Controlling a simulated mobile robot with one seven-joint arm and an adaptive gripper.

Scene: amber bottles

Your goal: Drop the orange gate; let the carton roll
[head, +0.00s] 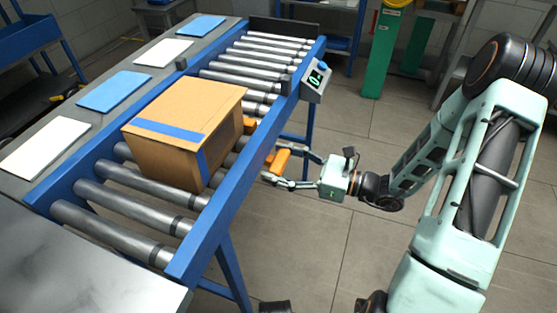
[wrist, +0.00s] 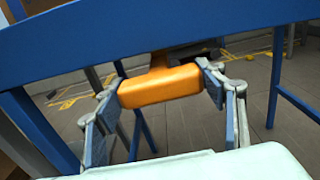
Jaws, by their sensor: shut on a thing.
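The brown carton (head: 180,118) with blue tape sits on the rollers of the blue-framed conveyor (head: 222,205), against or very near the orange gate (head: 249,125); I cannot tell whether they touch. Part of the gate shows just beyond the carton's right side, and the rest is hidden. Its orange handle (head: 281,160) sticks out past the conveyor's right rail. My gripper (head: 284,166) is shut on this handle from the right. In the wrist view the handle (wrist: 160,86) lies crosswise between my two fingers, below the blue rail (wrist: 150,38).
A scale-like box with a green display (head: 318,76) is on the right rail. Bare rollers (head: 262,62) run beyond the carton. Blue and white sheets (head: 115,91) lie on the grey side table at left. A green post (head: 383,50) stands behind; the floor at right is mostly open.

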